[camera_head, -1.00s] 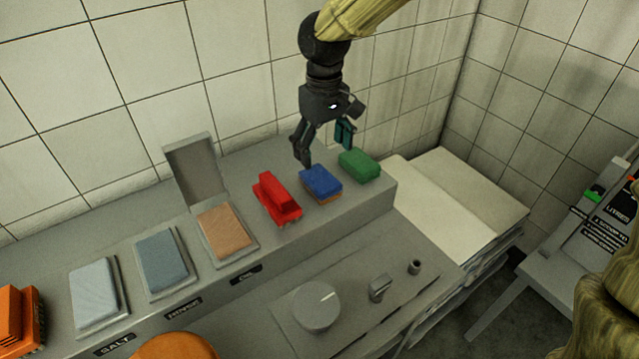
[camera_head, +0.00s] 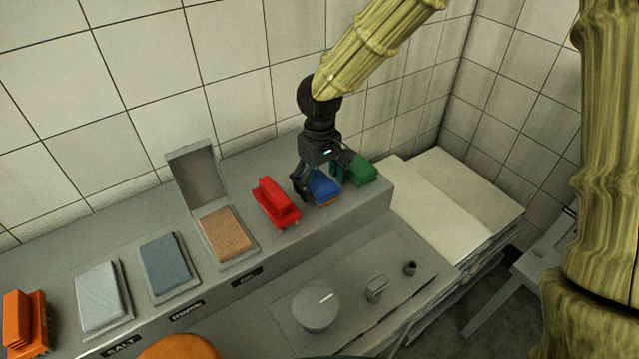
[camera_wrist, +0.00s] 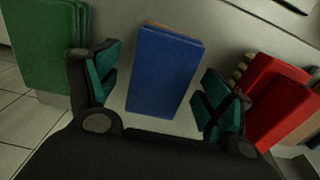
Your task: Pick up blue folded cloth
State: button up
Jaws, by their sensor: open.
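The blue block-like item (camera_head: 325,188), which fits the blue folded cloth, lies on the grey ledge (camera_head: 345,212) between a red item and a green item. An orange-brown layer shows along its lower edge. In the wrist view the blue item (camera_wrist: 165,70) sits between my spread fingers, a little beyond their tips. My gripper (camera_head: 318,180) is open and points down just over the blue item; its teal finger pads (camera_wrist: 160,95) show on either side. I see no contact. The gripper partly hides the blue item in the head view.
The red item (camera_head: 275,202) is close on the left and the green item (camera_head: 360,170) close on the right. Further left are an open-lidded tray (camera_head: 222,234), two more trays and an orange brush-like item (camera_head: 25,322). White stacked sheets (camera_head: 450,200) stand right of the ledge.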

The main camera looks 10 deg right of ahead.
jog(key=shift+f, duration=0.4)
jog(key=c, duration=1.1)
jog(key=shift+r, duration=0.15)
jog(key=shift+r+b, duration=0.3)
jog(key=shift+r, duration=0.15)
jog(key=shift+s+d+r+b, duration=0.1)
jog(key=shift+s+r+b, duration=0.15)
jog(key=shift+r, duration=0.35)
jog(key=shift+s+r+b, duration=0.15)
jog(key=shift+r+b, duration=0.15)
jog(key=shift+r, duration=0.25)
jog(key=s+d+b, duration=0.1)
jog(key=s, duration=0.6)
jog(key=s+d+r+b, duration=0.1)
jog(key=s+d+b, duration=0.1)
jog(key=s, duration=0.5)
jog(key=shift+s+d+r, duration=0.15)
jog(key=shift+s+r, duration=0.15)
jog(key=shift+s, duration=0.1)
